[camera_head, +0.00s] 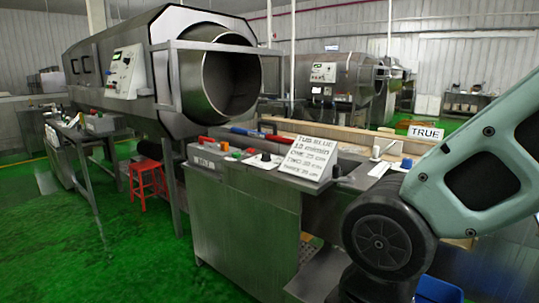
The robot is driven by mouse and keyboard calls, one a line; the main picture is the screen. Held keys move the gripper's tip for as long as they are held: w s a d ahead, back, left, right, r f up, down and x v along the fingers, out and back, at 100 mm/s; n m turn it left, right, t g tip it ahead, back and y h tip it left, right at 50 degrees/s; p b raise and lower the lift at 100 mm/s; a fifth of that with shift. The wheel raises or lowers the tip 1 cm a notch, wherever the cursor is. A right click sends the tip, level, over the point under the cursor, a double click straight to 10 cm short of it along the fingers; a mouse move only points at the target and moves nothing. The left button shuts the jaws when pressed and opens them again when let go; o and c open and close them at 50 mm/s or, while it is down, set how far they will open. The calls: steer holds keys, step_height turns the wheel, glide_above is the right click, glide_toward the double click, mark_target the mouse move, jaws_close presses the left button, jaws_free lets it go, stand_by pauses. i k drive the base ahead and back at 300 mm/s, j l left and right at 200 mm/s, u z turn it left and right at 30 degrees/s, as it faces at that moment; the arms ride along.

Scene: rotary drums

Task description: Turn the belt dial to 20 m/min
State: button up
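A light control plate with a small dark knob (265,157) lies on top of the steel bench, left of a white sign. I cannot tell whether this is the belt dial, and its scale is too small to read. A grey control box (207,158) with a red top stands left of it; its face markings are too small to read. The white sign (306,158) leans upright with black lines of text, among them "TUB BLUE" and a line ending in "m/min". My green arm reaches in from the right, but my gripper is out of view.
The steel bench (235,225) fills the middle. A large open drum (231,78) stands behind it, with another control panel (125,72) on its housing. A red stool (148,180) stands at left. Green floor is free at left.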

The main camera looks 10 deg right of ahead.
mark_target(265, 156)
steer(key=z, duration=0.25)
steer(key=i+j+z, duration=0.2)
steer(key=z, duration=0.2)
steer(key=i+j+z, duration=0.15)
steer(key=j+z, duration=0.25)
steer(key=i+j+z, duration=0.1)
steer(key=j, duration=0.3)
steer(key=i+j+z, duration=0.15)
steer(key=j, duration=0.3)
steer(key=i+j+z, duration=0.1)
steer(key=j, duration=0.35)
steer(key=i+j+z, duration=0.1)
steer(key=j, duration=0.35)
steer(key=i+j+z, duration=0.1)
steer(key=j, duration=0.35)
steer(key=i, duration=0.05)
